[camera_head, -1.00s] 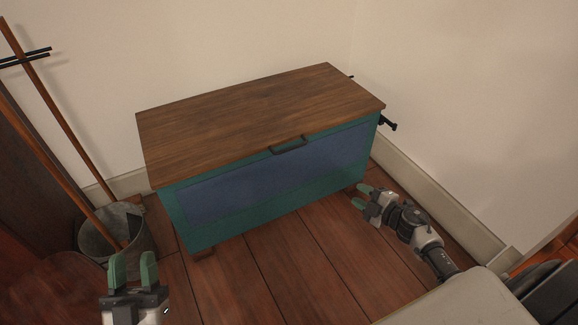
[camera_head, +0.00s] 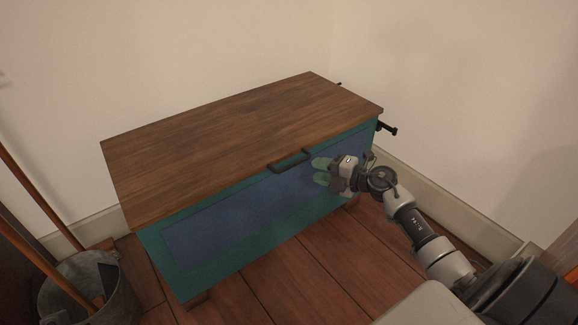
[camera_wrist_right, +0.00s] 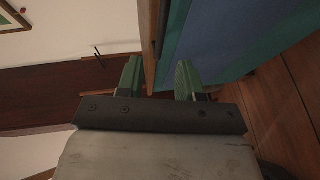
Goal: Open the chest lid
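The chest has a teal front with a blue panel (camera_head: 235,205) and a brown wooden lid (camera_head: 240,135), which lies shut. A dark handle (camera_head: 289,162) sticks out at the lid's front edge. My right gripper (camera_head: 321,171) is open and empty in front of the chest, just right of the handle and slightly below the lid edge. In the right wrist view my open gripper (camera_wrist_right: 158,78) shows with the wooden lid edge (camera_wrist_right: 150,40) ahead between its fingers and the blue front (camera_wrist_right: 220,35) to the right. I cannot tell whether it touches. My left gripper is out of view.
A metal bucket (camera_head: 105,290) with wooden poles stands on the floor left of the chest. White walls (camera_head: 430,80) rise close behind and to the right. A dark knob (camera_head: 388,128) sticks out of the chest's right side. Wooden floor in front is clear.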

